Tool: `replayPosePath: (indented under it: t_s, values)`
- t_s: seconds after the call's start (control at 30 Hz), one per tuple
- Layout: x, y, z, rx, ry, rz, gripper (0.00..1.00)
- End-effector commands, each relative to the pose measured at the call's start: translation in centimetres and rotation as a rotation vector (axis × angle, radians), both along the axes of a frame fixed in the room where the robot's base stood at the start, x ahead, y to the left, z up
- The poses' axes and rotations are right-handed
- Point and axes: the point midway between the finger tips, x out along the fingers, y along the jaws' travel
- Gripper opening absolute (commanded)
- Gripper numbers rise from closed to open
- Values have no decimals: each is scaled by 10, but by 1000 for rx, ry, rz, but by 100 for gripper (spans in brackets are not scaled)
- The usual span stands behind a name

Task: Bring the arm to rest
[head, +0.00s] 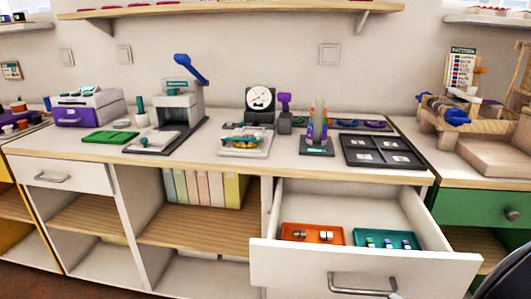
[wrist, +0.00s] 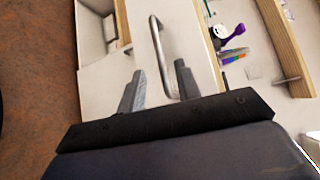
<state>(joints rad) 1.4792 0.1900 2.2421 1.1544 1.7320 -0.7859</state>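Beyond the fingertips is a white drawer front with a curved metal handle (wrist: 163,40). The fingers appear apart from the handle, though the exact distance is hard to tell. In the head view, my gripper is out of the picture; only a dark part, probably of my arm, shows at the lower right corner.
A white drawer (head: 365,270) stands pulled out, holding an orange tray (head: 313,241) and a teal tray (head: 387,246). Above it, the worktop (head: 215,150) carries a black board (head: 381,152), a dial gauge (head: 260,99) and a press (head: 180,98). A wall shelf (head: 225,10) hangs above.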

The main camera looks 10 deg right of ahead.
Motion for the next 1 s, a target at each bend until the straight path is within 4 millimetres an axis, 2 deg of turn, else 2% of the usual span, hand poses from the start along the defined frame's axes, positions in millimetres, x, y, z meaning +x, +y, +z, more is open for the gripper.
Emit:
replayPosePath:
  t_s: [0.3,0.6,1.0]
  values:
    - [32,19,-6,0,0,5,32]
    - [55,32,-10,0,1,3,32]
    - [63,36,-10,0,-1,-1,32]
